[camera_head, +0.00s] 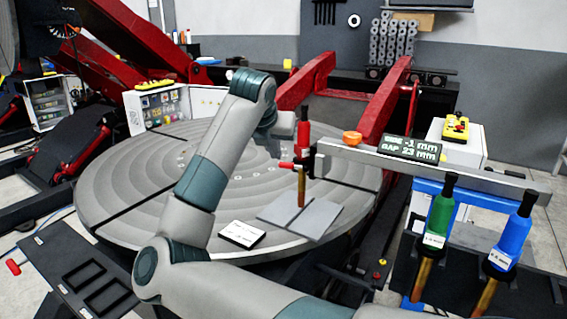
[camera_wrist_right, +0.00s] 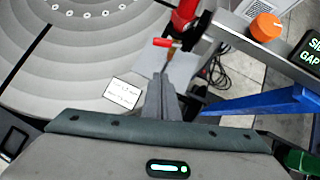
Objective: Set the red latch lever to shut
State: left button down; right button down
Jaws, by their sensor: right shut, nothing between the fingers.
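A small red lever (camera_head: 287,164) sticks out sideways beside an upright red handle (camera_head: 304,135) with a black top, at the left end of a grey bar. In the right wrist view the lever (camera_wrist_right: 163,42) lies just beyond my fingertips, with a gap in the picture. I cannot tell whether it is latched. My right gripper (camera_wrist_right: 161,82) is shut and empty, pointing toward the lever. In the head view it (camera_head: 284,138) is partly hidden behind my own wrist, just above and left of the lever. My left gripper is not in view.
A large round grey turntable (camera_head: 130,180) carries a grey plate (camera_head: 320,216) and a white card (camera_head: 242,234). The grey bar (camera_head: 400,168) bears an orange knob (camera_head: 352,138) and a display (camera_head: 412,148) reading gap 23 mm. Green (camera_head: 438,220) and blue (camera_head: 512,240) handles stand right.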

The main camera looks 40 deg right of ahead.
aim_at(294, 166)
jog(key=shift+w+d+f, duration=0.1)
